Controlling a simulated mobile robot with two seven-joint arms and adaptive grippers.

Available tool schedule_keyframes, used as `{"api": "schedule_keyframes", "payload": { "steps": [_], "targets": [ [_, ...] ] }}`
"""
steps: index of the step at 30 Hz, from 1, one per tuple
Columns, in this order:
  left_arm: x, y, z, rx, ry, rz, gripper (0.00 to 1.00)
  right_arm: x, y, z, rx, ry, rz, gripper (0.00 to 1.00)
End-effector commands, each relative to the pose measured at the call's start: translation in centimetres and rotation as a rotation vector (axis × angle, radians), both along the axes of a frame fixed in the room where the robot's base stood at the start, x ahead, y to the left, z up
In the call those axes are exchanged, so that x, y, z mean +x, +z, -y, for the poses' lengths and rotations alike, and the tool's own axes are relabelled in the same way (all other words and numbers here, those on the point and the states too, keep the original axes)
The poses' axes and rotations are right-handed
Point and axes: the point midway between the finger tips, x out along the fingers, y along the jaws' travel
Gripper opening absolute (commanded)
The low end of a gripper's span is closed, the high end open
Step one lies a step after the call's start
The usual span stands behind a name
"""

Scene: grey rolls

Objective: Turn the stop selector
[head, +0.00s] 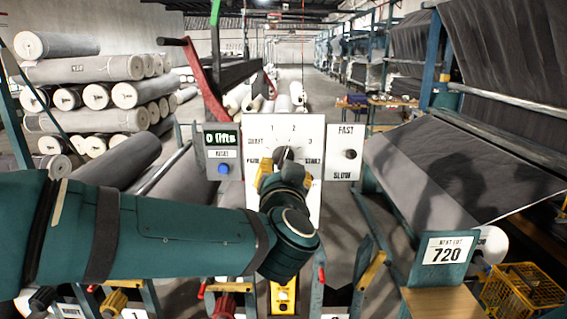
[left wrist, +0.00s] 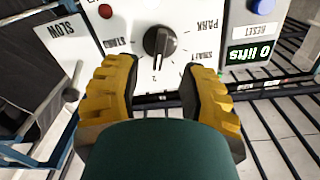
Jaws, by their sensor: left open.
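The stop selector is a dark round knob with a pale pointer mark on a white panel. In the left wrist view the knob (left wrist: 159,42) shows clearly, its mark pointing down toward a small numeral. In the head view the panel (head: 310,133) faces me, and my gripper covers part of the knob. My left gripper (left wrist: 160,70) is open, its yellow fingers spread on either side just short of the knob, with gaps showing. It also shows in front of the panel in the head view (head: 284,172). My right gripper is not in view.
Left of the panel is a counter box (head: 222,151) reading 0 lifts, with a blue reset button (head: 223,168). Right of it is a FAST/SLOW plate (head: 345,153) with a small knob. A red lever (head: 200,80) rises behind. Grey rolls (head: 85,69) are stacked left.

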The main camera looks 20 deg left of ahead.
Motion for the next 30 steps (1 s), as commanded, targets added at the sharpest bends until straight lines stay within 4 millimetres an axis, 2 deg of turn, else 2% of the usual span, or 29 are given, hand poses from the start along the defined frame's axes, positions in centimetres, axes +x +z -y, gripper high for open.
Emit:
{"api": "schedule_keyframes", "payload": {
  "steps": [3,9,14,22,23,24,26,30],
  "targets": [
    [2.2,0.0,-0.7,0.000,0.003,-0.002,0.41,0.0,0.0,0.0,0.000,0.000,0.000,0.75],
    [4.5,0.0,-1.3,0.000,0.001,-0.001,0.41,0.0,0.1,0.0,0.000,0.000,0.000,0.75],
    [5.2,0.0,-1.5,0.000,0.000,0.000,0.41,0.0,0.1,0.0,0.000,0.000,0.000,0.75],
    [5.3,0.0,-1.5,0.000,0.000,0.000,0.41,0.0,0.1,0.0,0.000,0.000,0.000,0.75],
    [5.3,0.0,-1.5,0.000,0.000,0.000,0.37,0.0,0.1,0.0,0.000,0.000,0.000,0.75],
    [5.3,0.0,-1.5,0.000,0.000,0.000,0.23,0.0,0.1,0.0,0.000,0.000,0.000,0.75],
    [5.3,0.0,-1.5,0.000,0.000,0.000,0.02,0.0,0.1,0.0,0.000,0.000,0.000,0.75],
    [5.3,0.0,-1.5,0.000,0.000,0.000,0.00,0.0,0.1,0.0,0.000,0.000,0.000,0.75]
  ]
}}
